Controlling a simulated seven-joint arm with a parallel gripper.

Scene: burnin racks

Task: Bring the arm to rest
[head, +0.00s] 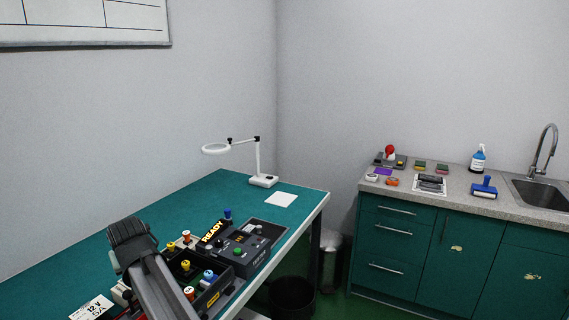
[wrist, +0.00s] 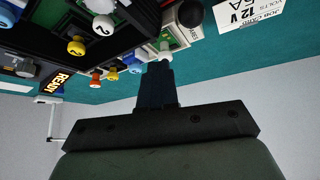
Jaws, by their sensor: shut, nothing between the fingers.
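My gripper (wrist: 158,68) shows in the wrist view with its dark fingers together and nothing between them. Its tips overlap the edge of the equipment on the green bench in that view; I cannot tell whether they touch anything. In the head view, part of my arm (head: 160,280) rises at the lower left in front of the bench (head: 75,250), and the fingertips cannot be made out there.
A black rack (head: 212,297) with coloured numbered knobs and a control box (head: 245,247) with a READY sign stand beside my arm. A 12 V job card (wrist: 250,14) lies nearby. A magnifier lamp (head: 262,180) stands at the bench's far end. Bench left is clear.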

